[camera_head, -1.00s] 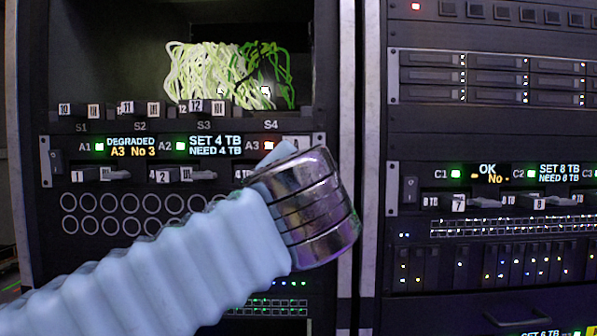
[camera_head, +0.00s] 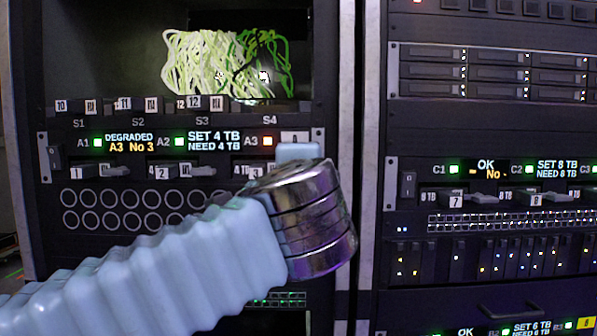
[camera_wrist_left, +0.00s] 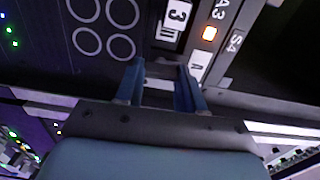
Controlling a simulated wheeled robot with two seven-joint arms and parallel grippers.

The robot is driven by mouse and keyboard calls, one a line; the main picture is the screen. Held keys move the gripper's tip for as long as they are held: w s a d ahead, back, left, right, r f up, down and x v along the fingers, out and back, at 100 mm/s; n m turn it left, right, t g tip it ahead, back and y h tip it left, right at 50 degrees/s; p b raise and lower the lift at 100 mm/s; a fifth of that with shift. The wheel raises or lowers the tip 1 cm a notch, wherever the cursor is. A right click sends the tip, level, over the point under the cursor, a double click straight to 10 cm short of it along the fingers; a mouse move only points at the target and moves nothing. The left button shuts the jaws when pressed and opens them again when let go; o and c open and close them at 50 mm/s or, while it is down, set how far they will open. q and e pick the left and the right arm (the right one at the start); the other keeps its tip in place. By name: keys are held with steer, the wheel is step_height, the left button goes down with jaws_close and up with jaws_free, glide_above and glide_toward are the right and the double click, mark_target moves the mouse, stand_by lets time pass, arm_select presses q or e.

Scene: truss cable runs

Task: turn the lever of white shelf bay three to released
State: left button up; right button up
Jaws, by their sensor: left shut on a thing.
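In the head view my left arm crosses the white-labelled shelf unit (camera_head: 110,170), and its metal wrist covers the bay-three end. My left gripper (camera_wrist_left: 158,88) is at bay three in the left wrist view. Its two blue fingers are closed on the bay-three lever (camera_wrist_left: 160,70), a small dark part mostly hidden between them. The label "3" (camera_wrist_left: 177,13) and the orange A3 lamp (camera_wrist_left: 209,33) are just beyond the fingers. The lever's exact angle cannot be told. In the head view the A3 lamp (camera_head: 268,141) is orange, and a display (camera_head: 129,143) reads "DEGRADED A3 No 3". My right gripper is not in view.
Bays one (camera_head: 77,172) and two (camera_head: 162,173) have similar levers left of my wrist. Green and white cables (camera_head: 215,65) hang in the open recess above. A pale rack post (camera_head: 346,100) and a second rack (camera_head: 480,120) stand to the right.

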arm_select(q)
steer(key=shift+f, duration=0.1)
stand_by(0.5)
steer(key=o, duration=1)
steer(key=shift+o, duration=0.2)
steer(key=shift+s, duration=0.1)
steer(key=s+b, duration=0.2)
steer(key=s, duration=1.1)
steer(key=shift+s, duration=0.3)
